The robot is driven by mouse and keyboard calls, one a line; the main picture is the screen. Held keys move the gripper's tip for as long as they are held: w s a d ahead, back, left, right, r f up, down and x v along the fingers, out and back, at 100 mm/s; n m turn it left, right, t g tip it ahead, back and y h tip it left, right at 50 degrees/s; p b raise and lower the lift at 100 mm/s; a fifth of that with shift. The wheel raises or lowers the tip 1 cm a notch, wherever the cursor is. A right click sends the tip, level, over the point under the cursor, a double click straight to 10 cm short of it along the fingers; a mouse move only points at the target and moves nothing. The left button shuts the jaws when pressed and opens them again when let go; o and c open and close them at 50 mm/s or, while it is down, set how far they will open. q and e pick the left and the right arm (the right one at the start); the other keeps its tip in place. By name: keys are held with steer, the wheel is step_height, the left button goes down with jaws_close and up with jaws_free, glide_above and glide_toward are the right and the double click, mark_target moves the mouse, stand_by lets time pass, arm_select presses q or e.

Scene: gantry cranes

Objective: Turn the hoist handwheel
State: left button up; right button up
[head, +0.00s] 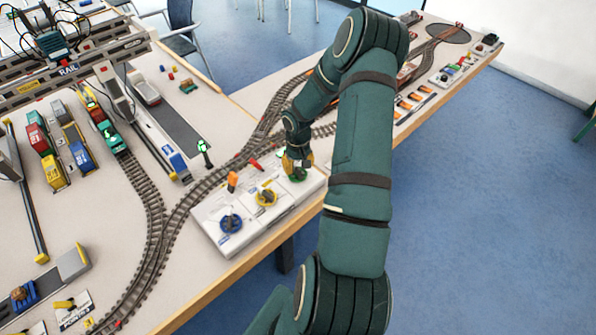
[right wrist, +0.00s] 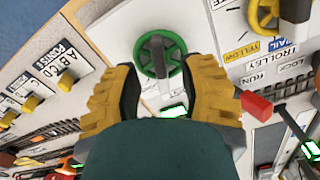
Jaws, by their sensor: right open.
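The green hoist handwheel (right wrist: 177,44) is on a white control panel (head: 215,241), with a grey bar across its middle. In the right wrist view part of the word at its near side is hidden. My right gripper (right wrist: 162,66) is open, with one yellow finger on each side of the wheel's near part. Whether the fingers touch the rim I cannot tell. In the head view the gripper (head: 297,160) is right over the green wheel (head: 298,178) and hides part of it. My left gripper is not in view.
A yellow wheel (head: 266,197) and a blue wheel (head: 231,222) are on the same panel. A red lever (right wrist: 256,105) stands close beside the right finger. An orange lever (head: 232,181) is further left. Rail tracks (head: 178,215) run behind the panel.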

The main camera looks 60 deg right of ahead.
steer(key=shift+f, duration=1.3)
jaws_close()
steer(key=shift+n, duration=0.3)
steer(key=n+p, duration=0.1)
steer(key=n, duration=0.5)
steer(key=shift+s, duration=0.1)
steer(key=n+p, duration=0.1)
steer(key=n, duration=0.2)
steer(key=shift+d+n, duration=0.1)
steer(key=shift+n, duration=0.2)
steer(key=shift+n+p, duration=0.55)
steer(key=shift+n, duration=1.05)
